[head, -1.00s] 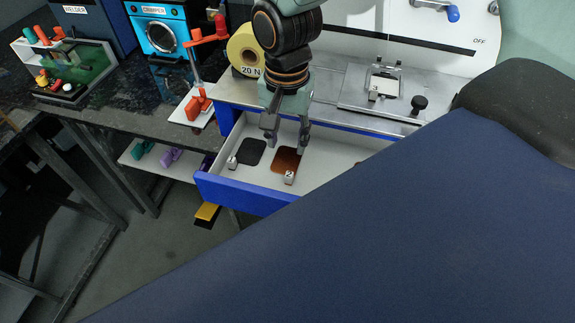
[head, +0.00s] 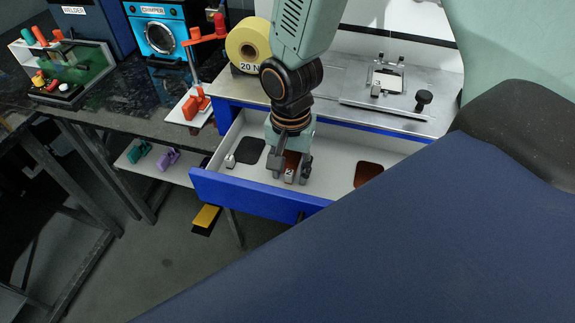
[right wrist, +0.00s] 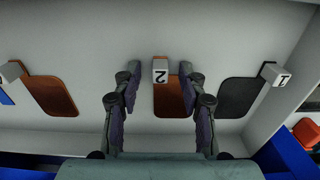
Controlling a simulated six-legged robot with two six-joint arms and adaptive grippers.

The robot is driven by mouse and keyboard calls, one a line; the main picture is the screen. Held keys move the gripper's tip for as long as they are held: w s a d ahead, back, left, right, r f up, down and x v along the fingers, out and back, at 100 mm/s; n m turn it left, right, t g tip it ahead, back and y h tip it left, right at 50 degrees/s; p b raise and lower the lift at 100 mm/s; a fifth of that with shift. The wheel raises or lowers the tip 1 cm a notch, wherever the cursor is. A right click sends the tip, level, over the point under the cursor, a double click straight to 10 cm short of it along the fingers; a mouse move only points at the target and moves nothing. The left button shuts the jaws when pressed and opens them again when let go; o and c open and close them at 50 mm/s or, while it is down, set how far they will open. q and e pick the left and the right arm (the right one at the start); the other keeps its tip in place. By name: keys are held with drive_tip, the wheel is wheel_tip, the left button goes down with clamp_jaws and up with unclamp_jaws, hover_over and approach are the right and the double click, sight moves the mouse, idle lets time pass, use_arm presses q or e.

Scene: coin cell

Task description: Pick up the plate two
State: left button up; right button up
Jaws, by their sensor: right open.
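Plate two is a copper-brown plate (head: 291,158) with a white block marked 2 (right wrist: 161,76) at its end, lying in the open drawer. In the head view my right gripper (head: 290,174) is down in the drawer over it and hides part of it. In the right wrist view my right gripper (right wrist: 160,92) is open, one finger on each side of the block. The plate (right wrist: 170,103) lies between the fingers, partly behind the right one. I cannot tell whether the fingers touch it. My left gripper is not in view.
A black plate (head: 247,150) with a block marked 1 (right wrist: 276,74) lies to the left in the head view. Another brown plate (head: 368,173) lies to the right. The drawer's blue front (head: 240,192) and the metal worktop (head: 335,107) bound the space.

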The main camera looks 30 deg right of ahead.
drive_tip(key=shift+s+a+r, duration=0.1)
drive_tip(key=shift+s+r, duration=0.05)
drive_tip(key=c, duration=0.3)
drive_tip(key=shift+w, duration=0.2)
clamp_jaws()
drive_tip(key=shift+s, duration=0.1)
